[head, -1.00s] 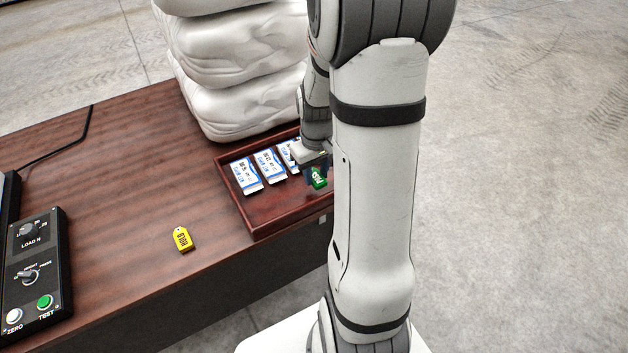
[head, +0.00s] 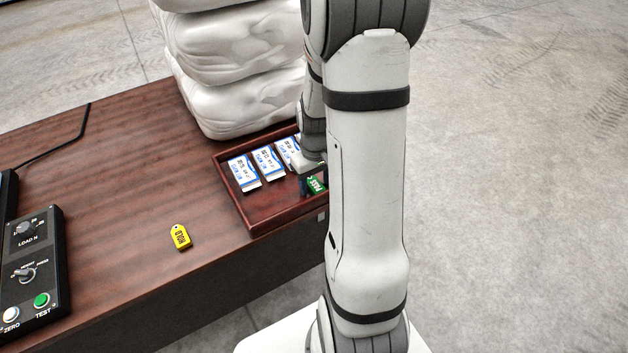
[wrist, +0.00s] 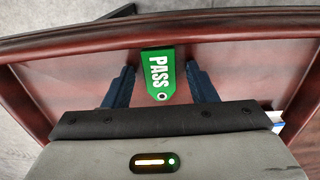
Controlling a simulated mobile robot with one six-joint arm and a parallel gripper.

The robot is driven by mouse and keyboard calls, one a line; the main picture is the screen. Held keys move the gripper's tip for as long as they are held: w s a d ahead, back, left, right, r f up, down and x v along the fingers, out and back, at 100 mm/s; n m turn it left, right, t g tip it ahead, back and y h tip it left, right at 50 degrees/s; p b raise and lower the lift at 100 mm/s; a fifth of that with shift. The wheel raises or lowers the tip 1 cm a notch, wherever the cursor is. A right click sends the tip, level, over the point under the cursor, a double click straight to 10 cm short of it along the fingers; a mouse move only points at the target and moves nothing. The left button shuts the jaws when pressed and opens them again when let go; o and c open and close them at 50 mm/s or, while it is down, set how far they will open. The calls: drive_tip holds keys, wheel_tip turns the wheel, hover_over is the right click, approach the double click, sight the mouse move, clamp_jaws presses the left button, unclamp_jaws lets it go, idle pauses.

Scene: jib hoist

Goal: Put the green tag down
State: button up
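The green tag (head: 316,184), marked PASS, is at the front right of the dark red wooden tray (head: 262,227). In the wrist view the green tag (wrist: 158,74) lies between my gripper's dark blue fingers, with its holed end toward the palm and its other end close to the tray wall. My gripper (wrist: 159,72) is open, with a gap on each side of the tag. In the head view my gripper (head: 311,181) is low over the tray and partly hidden behind my arm.
Several white and blue cards (head: 243,173) lie in the tray, left of the tag. A yellow HOLD tag (head: 180,237) lies on the brown table (head: 110,215). White sacks (head: 235,85) are stacked behind the tray. A black control box (head: 33,268) is at the left.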

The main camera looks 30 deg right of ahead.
sight(315, 185)
wheel_tip(315, 185, up, 12)
drive_tip(key=p, duration=0.2)
drive_tip(key=s+a+r+t, duration=0.2)
drive_tip(key=s+a+r, duration=0.5)
drive_tip(key=s+a, duration=0.5)
drive_tip(key=shift+a+r+b, duration=0.2)
drive_tip(key=shift+a+b, duration=0.1)
drive_tip(key=shift+a, duration=0.05)
wheel_tip(315, 185, up, 4)
drive_tip(key=p, duration=0.3)
drive_tip(key=shift+t+p, duration=0.3)
drive_tip(key=shift+p, duration=0.05)
